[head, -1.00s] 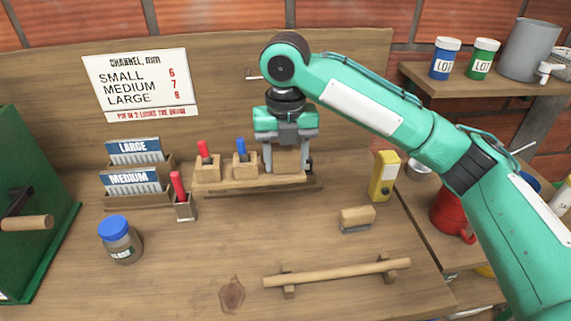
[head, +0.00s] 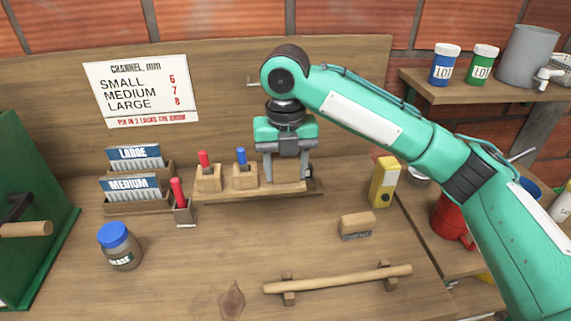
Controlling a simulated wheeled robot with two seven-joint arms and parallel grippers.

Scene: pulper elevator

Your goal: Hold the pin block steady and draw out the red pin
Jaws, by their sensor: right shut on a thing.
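A wooden pin block rail (head: 225,195) lies along the back of the bench. A red pin (head: 203,159) stands upright in the wooden block at its left end, and a blue pin (head: 241,156) stands in the middle block. My right gripper (head: 286,172) points down at the rail's right end, shut on a wooden block (head: 287,172) there, with one finger on each side. The gripper's body hides the top of that block. The red pin stands free, left of the gripper. My left gripper is not in view.
A red-handled tool (head: 177,191) stands in a small holder left of the rail. Card racks (head: 135,208), a blue-lidded jar (head: 120,250), a yellow box (head: 384,182), a brush (head: 357,225) and a wooden bar (head: 340,279) stand around. The bench middle is clear.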

